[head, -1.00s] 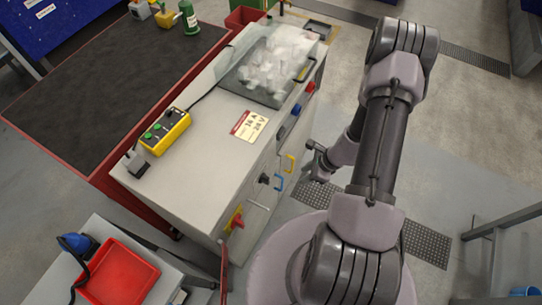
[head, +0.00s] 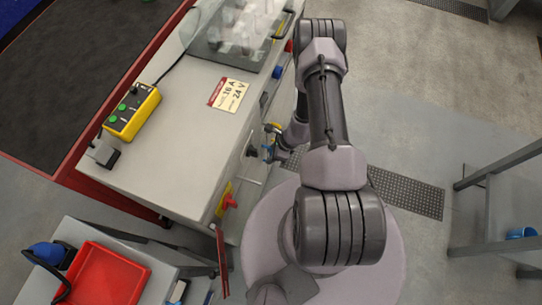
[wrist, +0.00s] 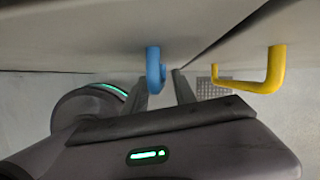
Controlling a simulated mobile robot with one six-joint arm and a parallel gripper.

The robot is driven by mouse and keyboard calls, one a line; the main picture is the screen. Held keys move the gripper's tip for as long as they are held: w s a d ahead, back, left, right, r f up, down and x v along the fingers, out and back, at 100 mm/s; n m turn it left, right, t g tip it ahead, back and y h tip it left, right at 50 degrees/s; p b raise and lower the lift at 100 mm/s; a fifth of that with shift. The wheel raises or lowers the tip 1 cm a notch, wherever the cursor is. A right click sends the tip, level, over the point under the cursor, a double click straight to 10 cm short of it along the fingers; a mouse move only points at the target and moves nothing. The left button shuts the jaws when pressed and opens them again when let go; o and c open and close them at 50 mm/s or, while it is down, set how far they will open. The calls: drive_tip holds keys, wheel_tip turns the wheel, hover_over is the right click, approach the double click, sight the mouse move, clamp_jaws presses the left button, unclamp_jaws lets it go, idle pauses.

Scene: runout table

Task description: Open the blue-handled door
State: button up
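The blue handle (head: 268,152) is on the front face of the white cabinet (head: 165,150). In the wrist view the blue handle (wrist: 154,68) hangs from the pale door panel (wrist: 90,35). My gripper (wrist: 161,84) is open, with one finger on each side of the blue handle in the picture. The handle appears nearer the left finger, and I cannot tell whether they touch. The door looks closed, with a thin dark seam at its right edge. In the head view my arm's end partly covers the handle area.
A yellow handle (wrist: 268,82) is close to the right of the blue one. A red knob on a yellow plate (head: 226,201) and a black knob (head: 251,150) also stick out of the cabinet front. A yellow control box (head: 132,110) is on top.

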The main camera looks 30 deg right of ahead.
drive_tip(key=shift+f, duration=0.1)
clamp_jaws()
idle(1.4)
